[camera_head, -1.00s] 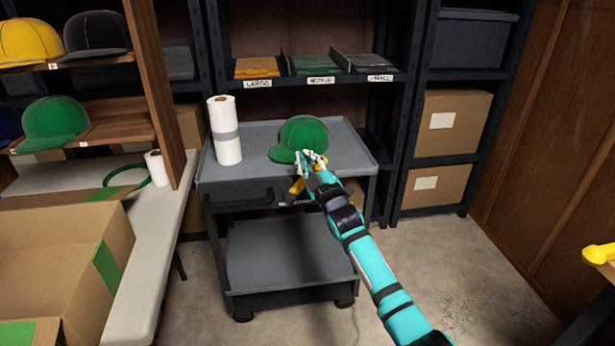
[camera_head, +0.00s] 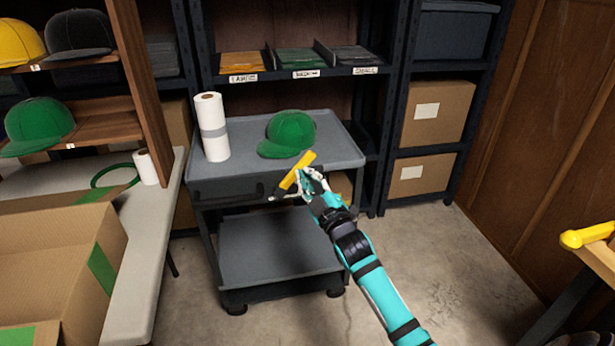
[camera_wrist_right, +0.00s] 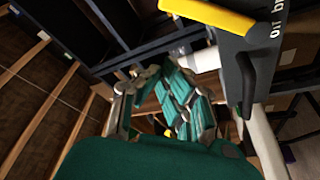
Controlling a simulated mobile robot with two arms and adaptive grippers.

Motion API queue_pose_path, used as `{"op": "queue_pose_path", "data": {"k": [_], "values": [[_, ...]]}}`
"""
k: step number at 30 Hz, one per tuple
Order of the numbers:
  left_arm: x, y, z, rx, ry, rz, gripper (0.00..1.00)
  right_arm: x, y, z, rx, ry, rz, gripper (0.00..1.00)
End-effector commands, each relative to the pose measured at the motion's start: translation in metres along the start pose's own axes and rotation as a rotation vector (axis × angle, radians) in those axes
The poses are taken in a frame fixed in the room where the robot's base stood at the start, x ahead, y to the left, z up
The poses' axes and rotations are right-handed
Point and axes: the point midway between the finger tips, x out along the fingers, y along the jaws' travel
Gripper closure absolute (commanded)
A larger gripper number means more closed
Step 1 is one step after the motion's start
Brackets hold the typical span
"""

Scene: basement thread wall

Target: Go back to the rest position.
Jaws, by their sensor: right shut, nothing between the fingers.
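My right gripper (camera_head: 308,182) is shut and empty. In the head view it hangs in front of the cart's near edge, below and to the right of the green cap (camera_head: 289,133), and looks apart from it. The cap rests upright on the top of the grey cart (camera_head: 345,148), its brim toward the left. In the right wrist view, teal parts of my own arm and hand fill the lower middle, and a dark and yellow part of mine covers the upper right. My left gripper is not in view.
A cardboard box (camera_head: 60,255) and a smaller roll (camera_head: 146,167) are on the table at left. Shelves with caps and labelled trays stand behind. A yellow-topped object (camera_head: 585,236) is at far right. The floor right of the cart is clear.

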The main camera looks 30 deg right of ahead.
Motion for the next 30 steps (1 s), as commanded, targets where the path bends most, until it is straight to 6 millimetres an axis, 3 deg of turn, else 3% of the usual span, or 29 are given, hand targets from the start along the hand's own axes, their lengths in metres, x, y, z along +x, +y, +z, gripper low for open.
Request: {"op": "queue_pose_path", "data": {"k": [9,11,14,17,20,24,30], "values": [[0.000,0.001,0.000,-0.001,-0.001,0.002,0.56,-0.001,-0.003,0.002,0.004,-0.007,-0.007,1.00],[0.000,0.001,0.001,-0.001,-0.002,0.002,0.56,-0.005,-0.013,0.009,0.016,-0.027,-0.029,1.00],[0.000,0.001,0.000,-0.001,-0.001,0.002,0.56,-0.021,-0.046,0.030,0.062,-0.100,-0.102,1.00],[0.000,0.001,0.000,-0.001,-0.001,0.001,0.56,-0.052,-0.097,0.062,0.134,-0.221,-0.213,1.00],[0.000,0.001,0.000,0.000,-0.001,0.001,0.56,-0.097,-0.152,0.095,0.212,-0.368,-0.331,1.00],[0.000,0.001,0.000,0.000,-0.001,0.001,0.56,-0.172,-0.220,0.132,0.309,-0.583,-0.479,1.00],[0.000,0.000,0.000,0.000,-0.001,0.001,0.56,-0.298,-0.296,0.166,0.417,-0.898,-0.654,1.00]]}}
